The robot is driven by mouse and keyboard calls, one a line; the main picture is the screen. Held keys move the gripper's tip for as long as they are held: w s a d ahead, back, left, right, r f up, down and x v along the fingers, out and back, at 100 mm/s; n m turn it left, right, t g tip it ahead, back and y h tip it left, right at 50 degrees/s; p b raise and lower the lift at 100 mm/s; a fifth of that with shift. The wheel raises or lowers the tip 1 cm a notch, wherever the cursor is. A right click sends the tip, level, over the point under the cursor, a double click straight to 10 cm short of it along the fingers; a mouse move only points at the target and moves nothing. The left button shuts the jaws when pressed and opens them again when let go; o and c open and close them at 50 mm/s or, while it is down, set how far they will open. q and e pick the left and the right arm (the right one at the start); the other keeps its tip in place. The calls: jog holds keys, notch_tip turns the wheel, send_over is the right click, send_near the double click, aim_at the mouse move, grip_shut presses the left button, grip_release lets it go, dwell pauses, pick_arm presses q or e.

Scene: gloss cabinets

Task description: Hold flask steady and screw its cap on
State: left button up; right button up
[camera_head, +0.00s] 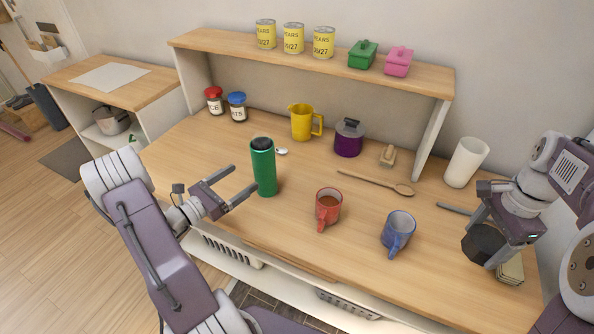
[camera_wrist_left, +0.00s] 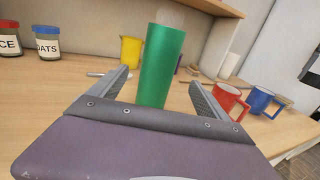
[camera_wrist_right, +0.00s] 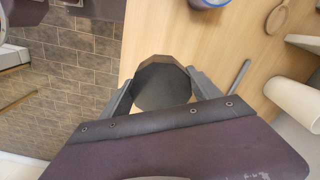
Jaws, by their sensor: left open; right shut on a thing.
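The green flask (camera_head: 263,172) stands upright on the wooden worktop, its top dark in the head view. My left gripper (camera_head: 245,177) is open just left of the flask. In the left wrist view the flask (camera_wrist_left: 161,65) shows between and beyond the finger ends; I cannot tell whether it is between them. My right gripper (camera_head: 489,239) is shut on a dark, faceted cap (camera_head: 481,244) over the worktop's right end. The cap also shows between the fingers in the right wrist view (camera_wrist_right: 161,88).
A red mug (camera_head: 328,207) and a blue mug (camera_head: 398,231) stand between the flask and my right gripper. A wooden spoon (camera_head: 372,182), yellow jug (camera_head: 301,122) and purple pot (camera_head: 348,140) lie behind. A white cup (camera_head: 466,162) stands at right.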

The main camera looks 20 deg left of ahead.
aim_at(255, 169)
pick_arm(q)
jog(key=x, duration=0.5)
jog(key=x, duration=0.5)
jog(key=shift+w, duration=0.15)
pick_arm(e)
jog(key=shift+w, duration=0.1)
